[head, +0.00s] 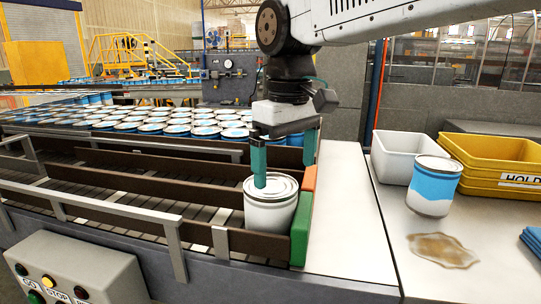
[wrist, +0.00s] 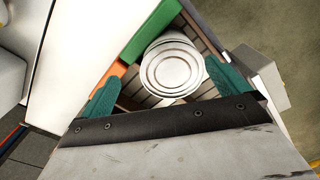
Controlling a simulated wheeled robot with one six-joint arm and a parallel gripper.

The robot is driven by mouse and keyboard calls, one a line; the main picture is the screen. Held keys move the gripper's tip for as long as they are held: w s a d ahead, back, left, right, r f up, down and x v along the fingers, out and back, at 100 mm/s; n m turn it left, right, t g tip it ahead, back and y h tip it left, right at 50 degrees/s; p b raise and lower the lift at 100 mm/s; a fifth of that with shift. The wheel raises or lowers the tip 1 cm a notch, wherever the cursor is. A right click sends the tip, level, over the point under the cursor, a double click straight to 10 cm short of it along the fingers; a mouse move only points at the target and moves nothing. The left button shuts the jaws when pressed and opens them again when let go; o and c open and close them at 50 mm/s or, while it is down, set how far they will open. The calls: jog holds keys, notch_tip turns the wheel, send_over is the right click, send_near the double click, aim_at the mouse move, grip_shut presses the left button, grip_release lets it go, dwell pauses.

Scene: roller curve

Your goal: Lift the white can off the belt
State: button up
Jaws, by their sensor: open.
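The white can (head: 269,210) stands upright at the near end of the belt (head: 170,194), close to the green and orange end stops. In the wrist view the can's round lid (wrist: 171,68) shows between the two green fingers. My gripper (head: 286,165) is open above the can, pointing down. In the head view its near finger overlaps the lid, and its far finger is behind and to the right. I cannot tell whether either finger touches the can. My gripper also shows in the wrist view (wrist: 160,85), with no object held.
A green block (head: 300,236) and an orange block (head: 309,178) border the can's right side. Brown guide rails (head: 160,165) run along the belt. A blue-and-white can (head: 434,186) stands on the right table beside a brown spill (head: 443,250), a white bin (head: 396,152) and yellow bins (head: 490,165).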

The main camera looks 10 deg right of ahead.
aim_at(271, 184)
jog(key=a, duration=0.1)
jog(key=w+a, duration=0.1)
jog(key=shift+a+n, duration=0.3)
jog(key=shift+a, duration=0.05)
notch_tip(271, 184, down, 7)
jog(key=shift+w+f, duration=0.1)
jog(key=shift+f, duration=0.1)
jog(key=c, duration=0.9)
jog(key=shift+r, duration=5.55)
